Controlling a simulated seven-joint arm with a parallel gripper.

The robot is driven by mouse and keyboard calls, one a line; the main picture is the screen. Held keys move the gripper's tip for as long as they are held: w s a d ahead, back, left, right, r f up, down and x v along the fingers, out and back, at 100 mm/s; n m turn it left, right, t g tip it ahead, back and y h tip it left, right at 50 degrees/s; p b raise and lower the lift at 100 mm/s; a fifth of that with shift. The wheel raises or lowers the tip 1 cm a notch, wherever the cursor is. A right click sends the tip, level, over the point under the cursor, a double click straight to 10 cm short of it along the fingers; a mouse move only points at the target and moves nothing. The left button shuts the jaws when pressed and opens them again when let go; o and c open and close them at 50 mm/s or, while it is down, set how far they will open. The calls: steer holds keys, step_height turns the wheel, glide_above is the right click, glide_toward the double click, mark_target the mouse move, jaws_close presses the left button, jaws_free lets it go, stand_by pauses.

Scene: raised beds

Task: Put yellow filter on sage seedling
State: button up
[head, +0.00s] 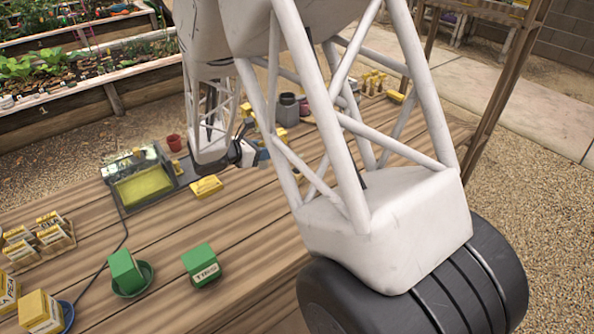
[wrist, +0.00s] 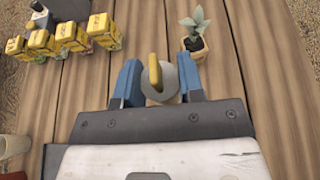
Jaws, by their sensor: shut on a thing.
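In the wrist view, my gripper (wrist: 160,82) has its two blue fingers on either side of a pale grey round piece with a yellow part standing up on it. I take this for the yellow filter (wrist: 154,82); it is held between the fingers. The sage seedling (wrist: 196,28), with grey-green leaves in a small tan pot with dark soil, stands just beyond the right finger, apart from the held piece. In the head view, my gripper is mostly hidden behind my arm, with a bit of blue (head: 263,156) showing; the seedling is not clear there.
Several yellow-topped blocks (wrist: 71,36) stand in a row left of the fingers. In the head view, a yellow-panelled tray (head: 142,186), a yellow block (head: 206,187), a red pot (head: 174,143) and green boxes (head: 201,263) are on the wooden table. Bare planks lie right of the seedling.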

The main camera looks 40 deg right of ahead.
steer(key=s+d+r, duration=0.2)
steer(key=s, duration=1.7)
steer(key=w+d+f, duration=0.1)
steer(key=w+d, duration=0.6)
steer(key=w, duration=0.6)
steer(key=shift+w+d+f, duration=0.15)
steer(key=shift+f, duration=0.1)
steer(key=shift+w, duration=0.1)
steer(key=shift+w+d+f, duration=0.1)
steer(key=shift+w+f, duration=0.05)
steer(key=shift+f, duration=0.75)
steer(key=shift+w+d+f, duration=0.1)
steer(key=shift+w+f, duration=0.05)
steer(key=shift+f, duration=0.75)
